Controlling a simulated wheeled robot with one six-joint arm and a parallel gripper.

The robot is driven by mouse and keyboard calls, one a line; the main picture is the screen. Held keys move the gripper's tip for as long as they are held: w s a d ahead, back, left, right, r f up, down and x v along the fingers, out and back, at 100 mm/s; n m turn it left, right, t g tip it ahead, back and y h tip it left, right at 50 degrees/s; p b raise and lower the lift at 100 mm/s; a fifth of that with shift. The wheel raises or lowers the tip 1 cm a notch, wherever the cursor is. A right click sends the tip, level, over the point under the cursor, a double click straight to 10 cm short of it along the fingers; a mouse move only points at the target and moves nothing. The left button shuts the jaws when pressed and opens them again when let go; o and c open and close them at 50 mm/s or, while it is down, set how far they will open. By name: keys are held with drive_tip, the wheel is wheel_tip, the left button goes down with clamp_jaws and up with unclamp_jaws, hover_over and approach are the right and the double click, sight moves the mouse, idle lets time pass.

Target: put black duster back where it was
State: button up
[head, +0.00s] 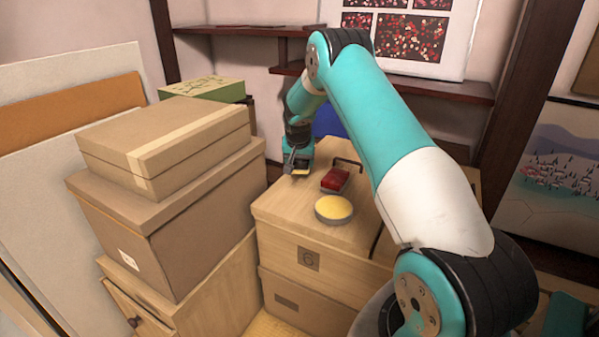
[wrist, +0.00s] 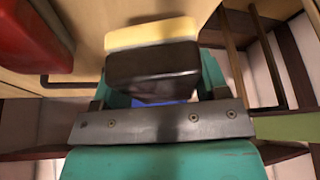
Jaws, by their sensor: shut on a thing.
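The black duster (wrist: 152,68), a dark block with a cream-yellow pad (wrist: 150,33), is between the fingers of my gripper (wrist: 163,80) in the wrist view. My gripper is shut on it. In the head view my gripper (head: 297,168) is at the back left of the light wooden chest's top (head: 285,208), and a small yellow edge of the duster (head: 300,172) shows under it. I cannot tell whether the duster touches the chest top. Most of its dark body is hidden in the head view.
A red block (head: 335,179) and a round yellow-topped tin (head: 333,209) stand on the chest just right of my gripper. A dark handle (head: 348,162) rises behind the red block. Stacked cardboard boxes (head: 165,190) stand left, and a dark shelf (head: 430,86) runs behind.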

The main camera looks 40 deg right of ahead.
drive_tip(key=shift+f, duration=1.7)
drive_tip(key=shift+b, duration=0.3)
drive_tip(key=o, duration=1)
drive_tip(key=shift+f, duration=0.15)
